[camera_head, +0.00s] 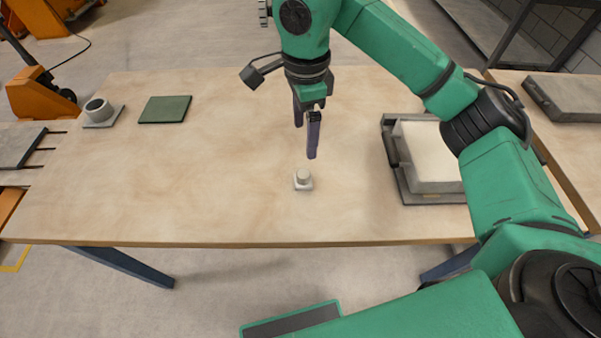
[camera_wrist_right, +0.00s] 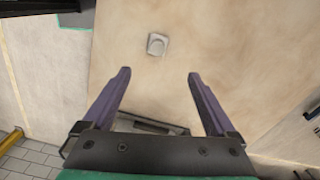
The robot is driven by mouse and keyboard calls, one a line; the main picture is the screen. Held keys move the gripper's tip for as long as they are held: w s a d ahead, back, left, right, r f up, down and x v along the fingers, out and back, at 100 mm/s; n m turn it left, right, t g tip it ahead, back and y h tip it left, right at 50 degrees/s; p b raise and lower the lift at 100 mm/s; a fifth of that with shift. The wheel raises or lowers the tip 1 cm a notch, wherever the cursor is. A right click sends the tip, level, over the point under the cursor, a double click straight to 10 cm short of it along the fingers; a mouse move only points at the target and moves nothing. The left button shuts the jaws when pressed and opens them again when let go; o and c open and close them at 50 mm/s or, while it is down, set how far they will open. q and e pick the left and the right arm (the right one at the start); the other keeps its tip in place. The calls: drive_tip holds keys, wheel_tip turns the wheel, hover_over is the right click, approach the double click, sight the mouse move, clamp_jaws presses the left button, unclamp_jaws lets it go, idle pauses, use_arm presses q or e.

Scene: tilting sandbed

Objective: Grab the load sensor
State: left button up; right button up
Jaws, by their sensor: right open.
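The load sensor (camera_head: 303,180), a small pale block with a rounded top, stands on the wooden table (camera_head: 200,200) near its front edge. It also shows in the right wrist view (camera_wrist_right: 157,44), beyond the fingertips and roughly centred between them. My right gripper (camera_head: 306,138) hangs over the table just behind and above the sensor. Its two purple-grey fingers (camera_wrist_right: 159,74) are spread open with nothing between them, and they are apart from the sensor. My left gripper is out of both views.
A grey-framed tray with a pale bed (camera_head: 425,148) sits to the right, partly behind my right arm. A green mat (camera_head: 165,110) and a grey round cup-like part (camera_head: 98,110) lie at the left. The table around the sensor is clear.

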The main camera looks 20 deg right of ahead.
sight(303, 173)
drive_tip(key=f+p, duration=0.1)
drive_tip(key=f, duration=0.3)
drive_tip(key=f+p, duration=0.1)
drive_tip(key=f, duration=0.4)
drive_tip(key=f+p, duration=0.1)
drive_tip(key=f, duration=0.3)
drive_tip(key=shift+s+a+f, duration=0.15)
drive_tip(key=shift+s+f, duration=0.2)
drive_tip(key=shift+f, duration=0.05)
clamp_jaws()
